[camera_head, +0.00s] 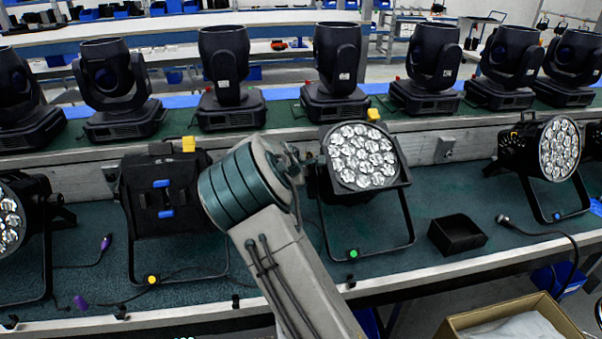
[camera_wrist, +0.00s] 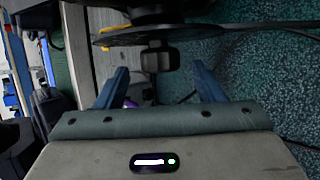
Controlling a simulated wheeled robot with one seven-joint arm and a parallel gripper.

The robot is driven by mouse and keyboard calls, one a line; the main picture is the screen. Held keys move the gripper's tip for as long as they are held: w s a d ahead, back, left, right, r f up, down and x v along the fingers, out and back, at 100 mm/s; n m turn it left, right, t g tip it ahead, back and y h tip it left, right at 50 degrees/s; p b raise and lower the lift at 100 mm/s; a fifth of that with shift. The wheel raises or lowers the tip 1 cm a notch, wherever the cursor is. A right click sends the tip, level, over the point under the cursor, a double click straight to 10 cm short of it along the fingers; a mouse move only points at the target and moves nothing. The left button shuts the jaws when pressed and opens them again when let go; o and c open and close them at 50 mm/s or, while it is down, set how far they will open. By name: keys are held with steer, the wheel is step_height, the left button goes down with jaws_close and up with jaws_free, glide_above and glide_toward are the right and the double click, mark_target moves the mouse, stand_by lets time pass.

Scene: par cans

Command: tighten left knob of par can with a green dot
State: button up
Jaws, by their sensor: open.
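The par can (camera_head: 362,156) with a round lens face of several LEDs stands on the bench, right of my arm in the head view. A green dot (camera_head: 353,254) sits on the front of its floor bracket. My gripper (camera_wrist: 160,68) is open, with two blue fingers apart in the wrist view. A dark knob (camera_wrist: 160,57) shows centrally between the fingertips, with clear gaps on both sides; neither finger touches it. Behind it are the thin bracket and the dark can body. In the head view my arm's end is at the can's left side and hides the left knob.
A black par can (camera_head: 160,195) with a yellow dot (camera_head: 152,280) stands left of my arm. Another par can (camera_head: 545,150) stands at right. Moving-head lights line the shelf behind. A cardboard box (camera_head: 515,318) is at front right.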

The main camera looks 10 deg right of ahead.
steer(key=shift+x, duration=1.5)
steer(key=c, duration=1)
